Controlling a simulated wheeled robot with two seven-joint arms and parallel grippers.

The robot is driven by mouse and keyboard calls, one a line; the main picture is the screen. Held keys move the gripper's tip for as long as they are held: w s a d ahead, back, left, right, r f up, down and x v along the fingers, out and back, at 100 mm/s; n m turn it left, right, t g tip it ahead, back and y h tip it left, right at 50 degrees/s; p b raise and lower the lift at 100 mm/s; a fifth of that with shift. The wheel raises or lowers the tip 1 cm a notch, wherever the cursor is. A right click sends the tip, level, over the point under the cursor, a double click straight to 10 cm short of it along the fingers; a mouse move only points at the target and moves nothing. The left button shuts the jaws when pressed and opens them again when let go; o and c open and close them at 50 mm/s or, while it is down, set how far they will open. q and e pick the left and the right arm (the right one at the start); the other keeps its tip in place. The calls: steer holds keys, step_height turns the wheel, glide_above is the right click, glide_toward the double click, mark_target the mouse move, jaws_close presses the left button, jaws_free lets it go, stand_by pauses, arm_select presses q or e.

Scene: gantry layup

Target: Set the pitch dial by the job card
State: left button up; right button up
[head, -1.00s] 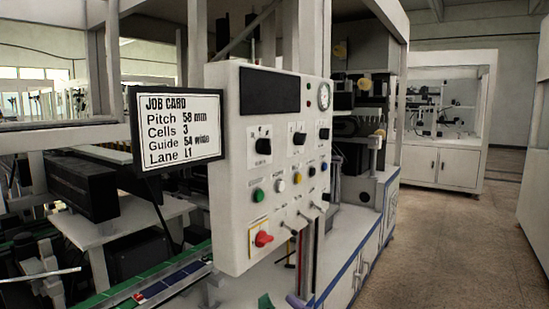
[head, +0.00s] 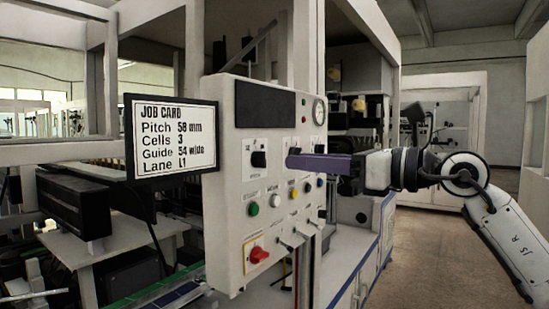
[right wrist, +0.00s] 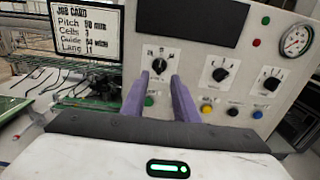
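The job card (head: 170,138) stands left of the control panel (head: 222,190). It lists Pitch, Cells 3, Guide 54 wide and Lane L1. The pitch reads like 58 mm, though its second digit is blurred. The panel's left black dial (head: 259,159) sits on a white scale plate; its label is too small to read. My right gripper (head: 290,161) reaches in from the right with purple fingers. In the right wrist view its fingers (right wrist: 156,80) are apart and empty, pointing at the left dial (right wrist: 159,65), which shows between and just beyond the tips. My left gripper is out of view.
More black dials (right wrist: 220,74) sit to the right on the panel, below a dark display (head: 264,104) and a round gauge (head: 319,111). Open floor (head: 430,240) is at the right.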

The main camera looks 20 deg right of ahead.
mark_target(265, 158)
steer(key=p+x, duration=0.1)
steer(key=x, duration=0.6)
steer(key=shift+w+a, duration=0.2)
jaws_close()
